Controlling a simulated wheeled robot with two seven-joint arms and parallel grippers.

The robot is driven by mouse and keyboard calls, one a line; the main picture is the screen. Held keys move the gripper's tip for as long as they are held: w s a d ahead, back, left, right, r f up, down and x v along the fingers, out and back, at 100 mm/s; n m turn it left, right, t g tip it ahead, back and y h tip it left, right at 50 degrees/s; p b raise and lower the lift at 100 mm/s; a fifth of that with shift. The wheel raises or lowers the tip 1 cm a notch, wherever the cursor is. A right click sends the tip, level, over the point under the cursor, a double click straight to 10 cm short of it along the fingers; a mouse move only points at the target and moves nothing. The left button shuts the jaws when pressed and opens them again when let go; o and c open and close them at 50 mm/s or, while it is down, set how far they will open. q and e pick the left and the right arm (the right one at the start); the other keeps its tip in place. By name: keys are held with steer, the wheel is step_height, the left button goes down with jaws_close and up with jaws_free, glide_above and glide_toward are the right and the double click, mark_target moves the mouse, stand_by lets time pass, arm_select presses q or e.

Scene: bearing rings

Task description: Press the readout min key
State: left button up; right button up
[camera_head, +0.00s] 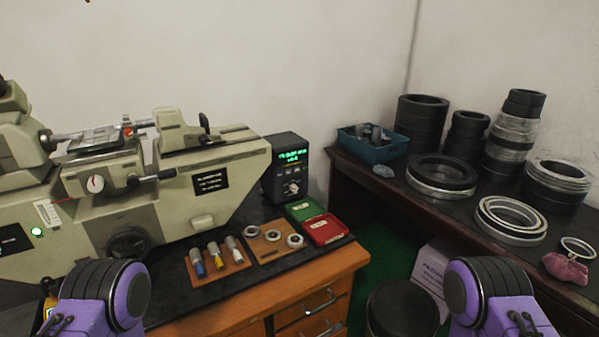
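The readout (271,173) is a black box standing upright at the back right of the wooden bench, beside the grey-green machine. Its green lit display (294,156) shows text too small to read surely. Small keys and a pale knob sit below the display; I cannot tell which key is min. Parts of my two purple arms show at the bottom left and bottom right. Neither gripper is in view, and nothing of mine touches the readout.
The machine (225,163) fills the bench's left. In front of the readout lie a green tray (304,209), a red tray (325,229), a board with rings (270,253) and coloured cylinders (214,256). A dark table (404,183) at right holds several rings and a blue bin (372,151).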

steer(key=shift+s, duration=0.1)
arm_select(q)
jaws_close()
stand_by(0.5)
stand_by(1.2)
